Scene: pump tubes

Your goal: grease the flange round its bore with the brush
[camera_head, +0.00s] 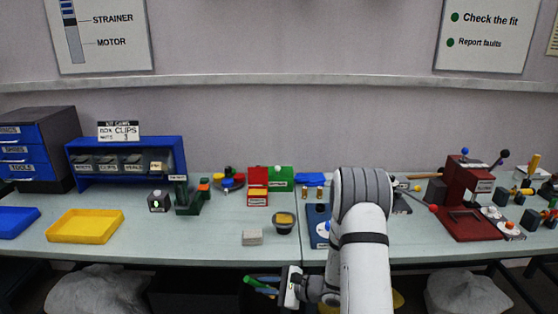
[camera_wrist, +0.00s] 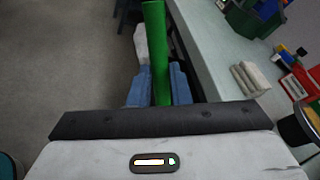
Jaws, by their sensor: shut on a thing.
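My gripper (camera_head: 268,287) is in front of the bench's front edge, low and left of my arm. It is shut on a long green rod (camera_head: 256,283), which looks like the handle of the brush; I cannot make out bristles. In the wrist view the green rod (camera_wrist: 157,50) stands between the blue fingers of my gripper (camera_wrist: 158,85). A dark bowl (camera_head: 284,228) with yellow stuff in it, perhaps the grease, stands near the bench's front edge. It also shows at the right edge of the wrist view (camera_wrist: 297,132). I cannot tell which part is the flange; my arm hides some bench.
A grey block (camera_head: 252,237) lies left of the bowl. A blue stand (camera_head: 318,232) is partly behind my arm. A red press (camera_head: 470,190) stands at the right. A yellow tray (camera_head: 84,227) sits at the left. Bench is clear between tray and grey block.

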